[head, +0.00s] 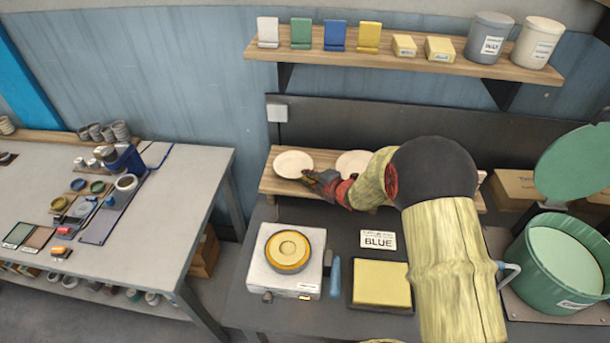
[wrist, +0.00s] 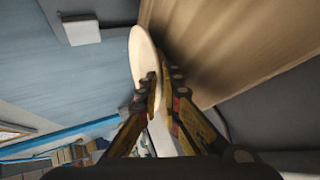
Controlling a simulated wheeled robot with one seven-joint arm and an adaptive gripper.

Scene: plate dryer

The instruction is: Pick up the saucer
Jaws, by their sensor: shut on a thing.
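A pale cream saucer (head: 292,162) is at the left end of the low wooden shelf (head: 270,186) at the back of the dark bench. My gripper (head: 312,178) is at its front right edge. In the wrist view the saucer (wrist: 143,52) shows nearly edge-on, its rim between the fingertips of my gripper (wrist: 159,88), which is shut on it. I cannot tell whether the saucer is clear of the shelf. A second pale saucer (head: 352,162) is just to the right, partly hidden behind my arm.
In front are a white device with a round yellow top (head: 287,250), a yellow block in a dark tray (head: 382,284) and a BLUE card (head: 378,239). A green bucket (head: 530,268) is at right. An upper shelf (head: 400,66) holds coloured stands, boxes and tubs.

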